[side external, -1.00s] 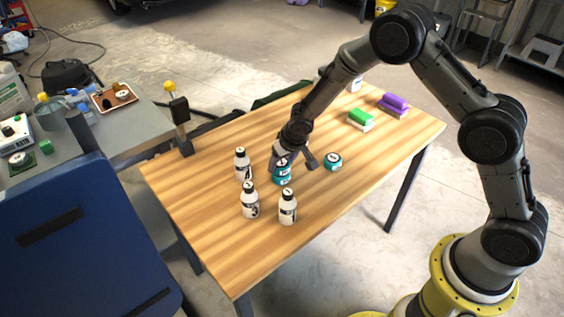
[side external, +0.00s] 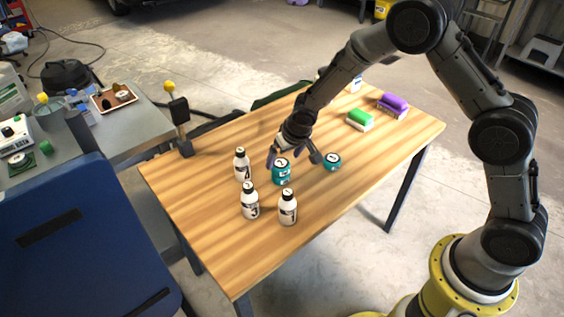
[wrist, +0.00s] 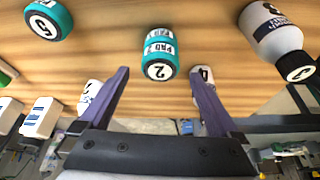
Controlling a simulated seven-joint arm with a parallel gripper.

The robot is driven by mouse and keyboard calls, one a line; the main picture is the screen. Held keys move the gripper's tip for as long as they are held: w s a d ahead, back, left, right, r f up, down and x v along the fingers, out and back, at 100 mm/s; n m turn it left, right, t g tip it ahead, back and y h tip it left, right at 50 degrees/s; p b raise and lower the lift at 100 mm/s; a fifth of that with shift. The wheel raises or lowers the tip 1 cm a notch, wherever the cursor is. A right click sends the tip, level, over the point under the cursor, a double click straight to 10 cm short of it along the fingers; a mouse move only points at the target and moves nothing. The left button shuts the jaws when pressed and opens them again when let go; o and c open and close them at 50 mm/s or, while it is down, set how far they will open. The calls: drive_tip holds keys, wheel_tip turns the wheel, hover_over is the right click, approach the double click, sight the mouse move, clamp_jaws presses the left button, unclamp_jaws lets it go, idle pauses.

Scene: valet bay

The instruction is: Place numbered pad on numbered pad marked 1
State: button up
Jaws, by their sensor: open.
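Two teal pads stand stacked on the wooden table (side external: 215,235). The upper pad (wrist: 158,52) shows a 2 on its white top. The lower pad (side external: 281,180) sits directly under it, and its top number is hidden. Another teal pad (side external: 332,162), marked 5 in the wrist view (wrist: 48,18), stands apart to the right. My gripper (side external: 294,161) is open and empty just behind and above the stack. In the wrist view its two fingers (wrist: 158,73) are spread wide, with the stack showing between and beyond their tips.
White bottles with black caps stand left of and in front of the stack: one (side external: 242,165), one (side external: 250,202) and one (side external: 288,208). A green-topped block (side external: 360,119) and a purple-topped block (side external: 393,104) lie at the far right. The front right of the table is clear.

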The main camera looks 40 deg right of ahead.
drive_tip(key=v, duration=0.8)
drive_tip(key=shift+s+r, duration=0.15)
drive_tip(key=shift+r, duration=0.15)
drive_tip(key=shift+r, duration=0.1)
drive_tip(key=s+d+r, duration=0.3)
drive_tip(key=s+r, duration=0.4)
drive_tip(key=r, duration=0.2)
drive_tip(key=s+d+r+n, duration=0.1)
drive_tip(key=s+r, duration=0.2)
drive_tip(key=s, duration=0.9)
drive_tip(key=s+d+r+t, duration=0.1)
drive_tip(key=s+r, duration=0.3)
drive_tip(key=s, duration=0.8)
drive_tip(key=shift+s+d+n+y, duration=0.25)
drive_tip(key=shift+d+n+y, duration=0.05)
drive_tip(key=shift+d+n, duration=0.1)
